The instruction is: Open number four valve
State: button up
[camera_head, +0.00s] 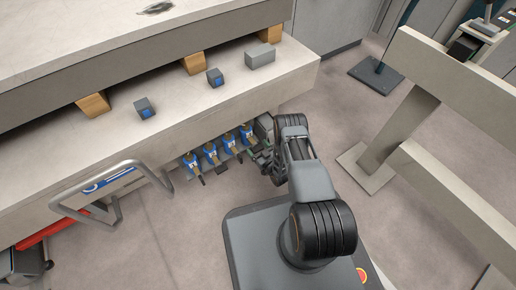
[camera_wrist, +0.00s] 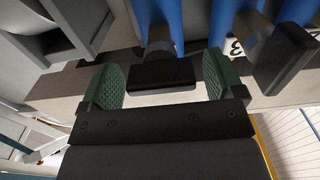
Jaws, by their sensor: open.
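A row of several valves with blue bodies and dark handles sits under the bench edge in the head view. The rightmost valve (camera_head: 247,134) is closest to my gripper (camera_head: 261,158). In the wrist view my gripper (camera_wrist: 160,75) is open, with a green-padded finger on each side of a black valve handle (camera_wrist: 162,74). I cannot tell whether the pads touch it. A white label (camera_wrist: 237,47) reading 3 shows between this valve and another black handle (camera_wrist: 283,60) to the right. The number of the valve between my fingers is not readable.
The grey bench (camera_head: 270,88) overhangs the valves, with small grey blocks (camera_head: 145,108) on its ledge. A metal handle (camera_head: 115,190) sticks out at the left. A beige rail frame (camera_head: 400,120) stands to the right. Open floor lies below the valves.

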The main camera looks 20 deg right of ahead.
jog(key=shift+a, duration=0.1)
jog(key=c, duration=0.9)
jog(key=shift+n, duration=0.4)
jog(key=n, duration=0.4)
jog(key=shift+s, duration=0.1)
jog(key=n, duration=0.4)
jog(key=n+p, duration=0.1)
jog(key=n, duration=0.3)
jog(key=shift+a+f+n, duration=0.1)
jog(key=shift+f+n, duration=0.05)
jog(key=shift+n, duration=0.25)
jog(key=shift+s+n, duration=0.1)
jog(key=shift+n, duration=1.9)
jog(key=shift+f+n, duration=0.1)
jog(key=shift+n, duration=0.2)
